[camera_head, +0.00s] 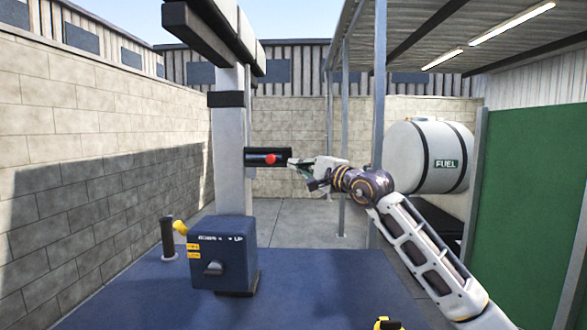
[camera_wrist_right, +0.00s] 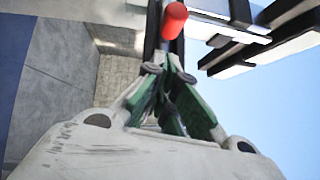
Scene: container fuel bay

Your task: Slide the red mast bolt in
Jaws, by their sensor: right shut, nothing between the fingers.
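The red mast bolt (camera_head: 270,159) shows as a round red knob on a black horizontal bracket (camera_head: 254,151) on the white mast (camera_head: 229,130). In the right wrist view the bolt's red end (camera_wrist_right: 175,18) stands just beyond the fingertips. My right gripper (camera_head: 293,164) comes in from the right at the bracket's right end. Its fingers (camera_wrist_right: 165,70) are shut with nothing between them. Whether the fingertips touch the bolt or bracket I cannot tell. How far the bolt sits in its bracket is hidden. My left gripper is in neither view.
Below the mast is a blue box (camera_head: 222,252) with a lever on a blue deck (camera_head: 140,295). A dark post (camera_head: 168,238) stands left of it. Canopy posts (camera_head: 379,110) and a white fuel tank (camera_head: 428,157) are behind my right arm. A green panel (camera_head: 527,200) stands at right.

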